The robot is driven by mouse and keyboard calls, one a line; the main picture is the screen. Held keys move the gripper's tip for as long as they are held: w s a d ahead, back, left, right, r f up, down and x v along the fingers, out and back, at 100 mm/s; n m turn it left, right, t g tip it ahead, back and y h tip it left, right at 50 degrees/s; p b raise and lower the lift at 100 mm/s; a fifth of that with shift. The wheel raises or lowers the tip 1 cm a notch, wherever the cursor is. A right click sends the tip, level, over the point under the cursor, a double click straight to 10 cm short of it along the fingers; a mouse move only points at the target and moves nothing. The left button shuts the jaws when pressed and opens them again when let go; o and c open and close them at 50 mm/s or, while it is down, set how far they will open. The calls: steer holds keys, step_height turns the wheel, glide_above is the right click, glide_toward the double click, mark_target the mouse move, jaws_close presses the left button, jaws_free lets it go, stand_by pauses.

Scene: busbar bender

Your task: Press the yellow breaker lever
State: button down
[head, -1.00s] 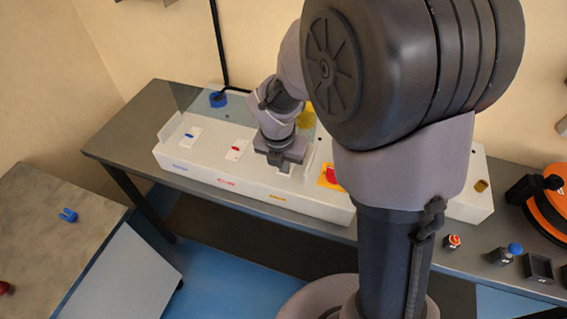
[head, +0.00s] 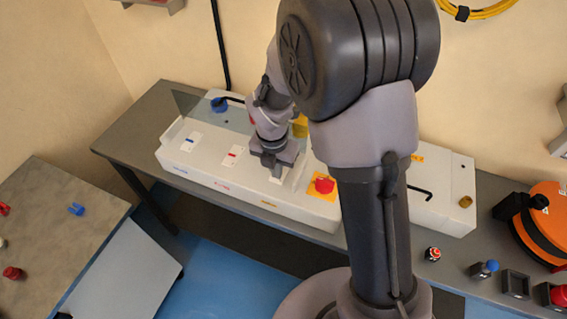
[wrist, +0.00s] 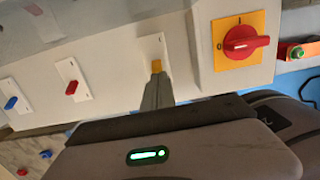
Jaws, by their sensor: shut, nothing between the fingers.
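The yellow breaker lever (wrist: 156,66) shows in the wrist view on its white plate (wrist: 152,46), right at the tip of my shut gripper (wrist: 157,80). I cannot tell whether the fingers touch it. In the head view my gripper (head: 277,172) is over the front part of the white cabinet (head: 330,219) and hides the yellow lever. The red lever (wrist: 72,87) and the blue lever (wrist: 11,103) sit on similar plates to the left in the wrist view. In the head view they are the red lever (head: 232,155) and blue lever (head: 190,141).
A red rotary switch (head: 324,185) on a yellow plate stands just right of my gripper. A clear panel (head: 195,103) rises behind the levers. An orange reel (head: 545,215) and several buttons are on the bench at right. A side table (head: 50,220) is at left.

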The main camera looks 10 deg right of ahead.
steer(key=w+d+r+p, duration=0.1)
steer(key=p, duration=0.2)
steer(key=shift+f, duration=0.2)
steer(key=shift+a, duration=0.15)
steer(key=shift+r+p, duration=0.8)
step_height(320, 180, up, 17)
steer(key=s+p, duration=0.1)
steer(key=p, duration=0.3)
steer(key=shift+s+a+r+p, duration=0.15)
steer(key=shift+a+p, duration=0.2)
steer(key=shift+a, duration=0.1)
